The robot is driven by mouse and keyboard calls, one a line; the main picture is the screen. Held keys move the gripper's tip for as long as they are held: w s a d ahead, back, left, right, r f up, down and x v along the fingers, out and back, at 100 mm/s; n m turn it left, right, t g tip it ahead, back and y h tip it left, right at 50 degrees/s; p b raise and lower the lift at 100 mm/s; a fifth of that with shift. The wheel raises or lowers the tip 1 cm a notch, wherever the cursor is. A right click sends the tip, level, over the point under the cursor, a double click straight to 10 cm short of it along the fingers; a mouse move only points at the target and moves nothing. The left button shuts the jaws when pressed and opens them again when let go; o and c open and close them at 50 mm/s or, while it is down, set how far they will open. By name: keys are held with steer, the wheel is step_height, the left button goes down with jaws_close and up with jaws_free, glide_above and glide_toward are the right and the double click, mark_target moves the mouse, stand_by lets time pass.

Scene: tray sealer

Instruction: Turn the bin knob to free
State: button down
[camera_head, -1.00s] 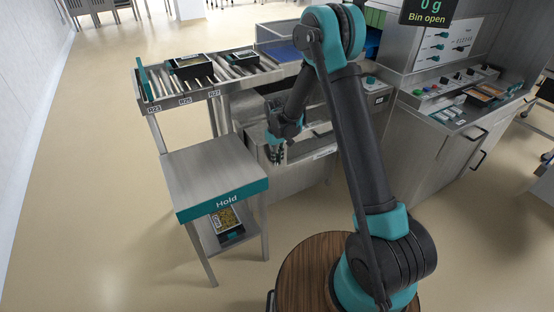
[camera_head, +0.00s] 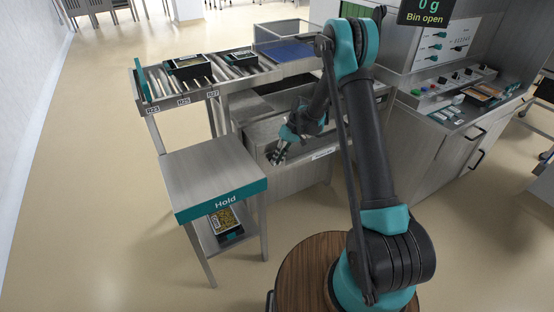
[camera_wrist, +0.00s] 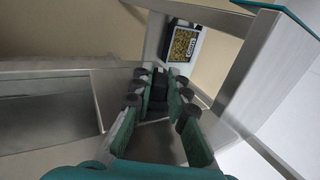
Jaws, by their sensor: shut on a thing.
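My gripper (camera_head: 277,155) is at the left end of the grey bin front (camera_head: 300,170), just right of the Hold table. In the wrist view my gripper (camera_wrist: 160,88) has its two padded fingers on either side of a small dark piece, which I take to be the bin knob (camera_wrist: 158,82). The fingers are shut on it. They hide most of the knob, so its pointing direction cannot be told. In the head view the knob is hidden behind the gripper. A display (camera_head: 428,14) at the top right reads "0 g" and "Bin open".
The Hold table (camera_head: 212,175) stands left of the gripper, with a filled tray (camera_head: 224,220) on its lower shelf. A roller rack (camera_head: 205,85) with trays is behind. A control cabinet (camera_head: 440,130) is on the right. The floor at the left is clear.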

stand_by(0.3)
steer(key=c, duration=1.5)
jaws_free()
steer(key=v, duration=1.2)
steer(key=shift+w+d+f, duration=0.1)
steer(key=shift+d, duration=0.15)
